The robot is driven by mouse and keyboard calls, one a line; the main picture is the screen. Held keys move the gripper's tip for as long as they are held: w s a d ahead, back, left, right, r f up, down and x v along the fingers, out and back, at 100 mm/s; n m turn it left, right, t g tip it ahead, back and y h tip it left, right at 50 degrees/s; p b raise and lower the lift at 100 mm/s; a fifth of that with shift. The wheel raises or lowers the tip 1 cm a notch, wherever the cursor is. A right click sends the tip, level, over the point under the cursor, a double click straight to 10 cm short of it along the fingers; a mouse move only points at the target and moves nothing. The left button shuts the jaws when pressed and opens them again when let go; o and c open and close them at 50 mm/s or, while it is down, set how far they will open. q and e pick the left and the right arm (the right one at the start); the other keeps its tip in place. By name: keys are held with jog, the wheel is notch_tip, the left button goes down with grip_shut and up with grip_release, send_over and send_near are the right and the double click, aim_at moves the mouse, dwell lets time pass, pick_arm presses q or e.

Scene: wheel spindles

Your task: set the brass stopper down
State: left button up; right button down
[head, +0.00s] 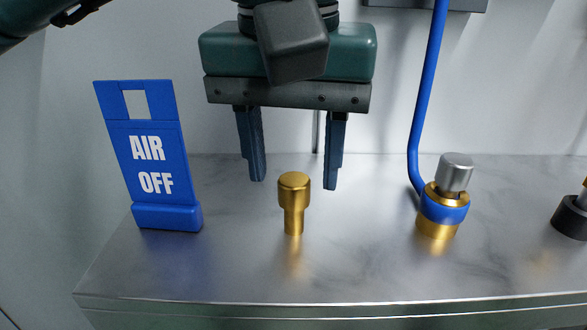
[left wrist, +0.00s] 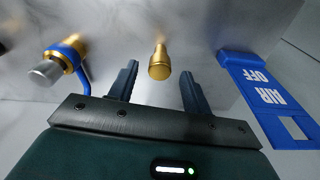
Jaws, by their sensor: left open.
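The brass stopper (head: 294,202) stands upright on the metal shelf, its wide knob on top and narrower stem below. My left gripper (head: 294,184) is open behind and above it, fingers pointing down, one to each side in the picture. In the left wrist view the stopper (left wrist: 159,62) shows between and beyond the two open fingers (left wrist: 156,88), with clear gaps on both sides. Neither finger appears to touch it. My right gripper is not in view.
A blue AIR OFF sign (head: 152,160) stands to the left. A brass fitting with a blue ring and grey cap (head: 444,200) stands to the right, by a blue hose (head: 425,100). A black-based part (head: 571,218) is at the right edge. The shelf (head: 350,270) front is clear.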

pick_arm(q)
notch_tip(320, 180, up, 9)
jog(key=s+p, duration=0.1)
jog(key=p, duration=0.1)
jog(key=shift+r, duration=0.15)
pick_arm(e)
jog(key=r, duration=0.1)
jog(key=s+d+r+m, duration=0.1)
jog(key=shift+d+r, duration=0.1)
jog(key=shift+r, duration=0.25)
pick_arm(q)
jog(key=shift+a, duration=0.1)
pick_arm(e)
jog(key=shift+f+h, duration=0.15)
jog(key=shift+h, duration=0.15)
